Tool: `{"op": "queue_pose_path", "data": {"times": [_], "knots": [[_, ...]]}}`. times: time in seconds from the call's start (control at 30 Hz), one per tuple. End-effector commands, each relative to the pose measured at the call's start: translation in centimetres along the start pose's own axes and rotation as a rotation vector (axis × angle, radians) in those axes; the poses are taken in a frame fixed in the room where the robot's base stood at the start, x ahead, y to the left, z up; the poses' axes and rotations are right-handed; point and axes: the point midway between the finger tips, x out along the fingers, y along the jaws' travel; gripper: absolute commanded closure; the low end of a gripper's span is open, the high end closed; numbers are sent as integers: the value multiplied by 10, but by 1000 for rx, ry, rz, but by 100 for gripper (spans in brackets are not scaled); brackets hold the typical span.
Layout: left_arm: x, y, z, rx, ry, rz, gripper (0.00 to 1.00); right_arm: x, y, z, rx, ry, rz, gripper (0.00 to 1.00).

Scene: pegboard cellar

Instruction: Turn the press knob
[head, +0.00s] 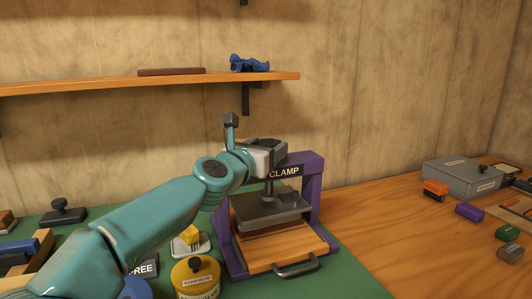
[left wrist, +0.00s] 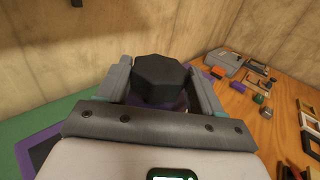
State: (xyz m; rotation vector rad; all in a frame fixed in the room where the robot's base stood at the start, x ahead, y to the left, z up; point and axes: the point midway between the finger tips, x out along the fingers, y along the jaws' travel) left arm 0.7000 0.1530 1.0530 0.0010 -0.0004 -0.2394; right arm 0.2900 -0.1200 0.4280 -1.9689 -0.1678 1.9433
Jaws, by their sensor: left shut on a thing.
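The press stands on the green mat (head: 345,282). It has a purple frame (head: 313,190) with a CLAMP label, a grey plate (head: 270,211) on a screw, and a wooden base board with a dark front handle. My left gripper (head: 267,153) is at the top of the press, coming in from the left. In the left wrist view the dark, faceted press knob (left wrist: 160,78) sits between its two grey fingers, which are shut on it. In the head view the gripper mostly hides the knob. My right gripper is not in view.
A wooden shelf (head: 120,83) with a blue tool (head: 248,63) hangs behind. A yellow tin (head: 195,276) and a yellow-topped item stand left of the press, near my arm. A grey box (head: 461,177) and several small blocks lie on the bench at right.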

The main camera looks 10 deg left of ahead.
Motion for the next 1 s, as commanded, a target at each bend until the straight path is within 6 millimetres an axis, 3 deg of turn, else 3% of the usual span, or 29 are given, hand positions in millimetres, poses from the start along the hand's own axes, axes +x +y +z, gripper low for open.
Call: {"op": "queue_pose_path", "data": {"times": [0.3, 0.33, 0.4, 0.77, 0.87, 1.0], "knots": [[0, 0, 2, -4, -3, 0, 64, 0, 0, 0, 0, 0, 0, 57], [0, 0, 2, -4, -3, 0, 27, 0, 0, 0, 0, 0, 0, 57], [0, 0, 1, -3, -3, 0, 9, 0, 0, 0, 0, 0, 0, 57], [-6, 0, 0, -2, -2, 0, 9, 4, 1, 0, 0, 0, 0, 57], [-21, 0, -1, -1, -4, 1, 9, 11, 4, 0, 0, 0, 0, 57], [-55, 0, -2, -1, -5, 0, 9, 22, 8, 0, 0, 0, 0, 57]]}}
